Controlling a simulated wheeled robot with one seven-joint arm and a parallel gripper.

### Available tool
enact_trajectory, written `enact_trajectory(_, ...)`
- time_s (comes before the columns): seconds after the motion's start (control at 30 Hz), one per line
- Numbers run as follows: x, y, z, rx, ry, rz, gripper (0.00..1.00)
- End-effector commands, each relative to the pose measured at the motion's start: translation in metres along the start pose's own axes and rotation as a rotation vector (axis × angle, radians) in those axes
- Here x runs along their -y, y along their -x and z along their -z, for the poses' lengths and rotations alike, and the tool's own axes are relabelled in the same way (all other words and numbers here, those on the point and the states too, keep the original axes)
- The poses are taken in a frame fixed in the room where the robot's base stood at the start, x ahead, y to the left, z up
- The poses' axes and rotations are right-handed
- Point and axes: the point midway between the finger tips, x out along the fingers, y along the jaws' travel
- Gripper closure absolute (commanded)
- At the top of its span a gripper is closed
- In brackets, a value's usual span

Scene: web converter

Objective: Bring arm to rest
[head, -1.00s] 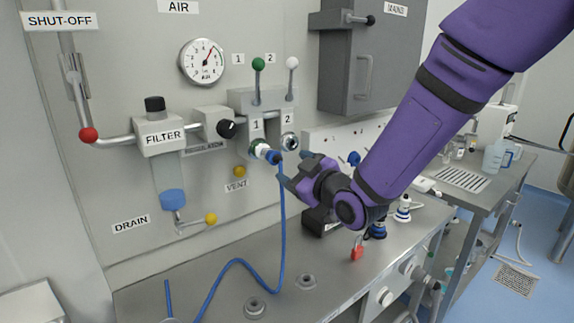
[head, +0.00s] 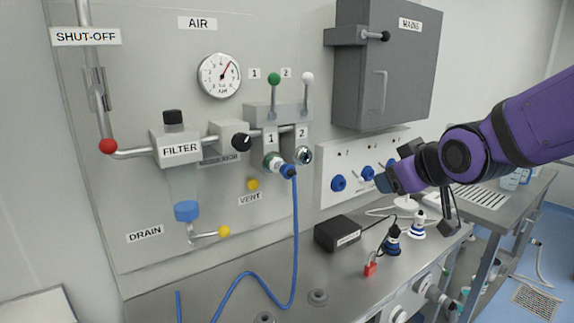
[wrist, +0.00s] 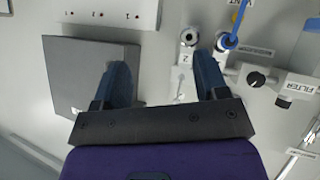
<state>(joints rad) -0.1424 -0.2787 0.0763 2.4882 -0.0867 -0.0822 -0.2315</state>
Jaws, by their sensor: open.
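My purple arm reaches in from the right in the head view. My gripper (head: 384,181) is in front of the white socket panel, to the right of the air panel and above the bench. In the wrist view my gripper (wrist: 165,80) has its two dark blue fingers spread apart with nothing between them. The blue hose (head: 295,240) is plugged at outlet 1 (head: 272,162) and hangs down to the bench, apart from my gripper. Outlet 2 (head: 304,155) has no hose on it.
A black box (head: 338,233), a red padlock (head: 370,265) and blue-and-white plugs (head: 392,240) are on the steel bench (head: 335,290). A grey mains cabinet (head: 385,75) juts from the wall above my gripper. A second table (head: 500,205) stands at the right.

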Motion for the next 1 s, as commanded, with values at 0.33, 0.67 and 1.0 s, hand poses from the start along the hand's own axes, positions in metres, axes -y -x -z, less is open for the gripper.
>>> enact_trajectory(0.33, -0.024, 0.121, -0.069, 0.354, -0.298, -0.051, 0.33)
enact_trajectory(0.67, -0.010, 0.193, -0.114, 0.555, -0.479, -0.050, 0.33)
enact_trajectory(1.0, -0.009, 0.197, -0.117, 0.572, -0.491, -0.048, 0.33)
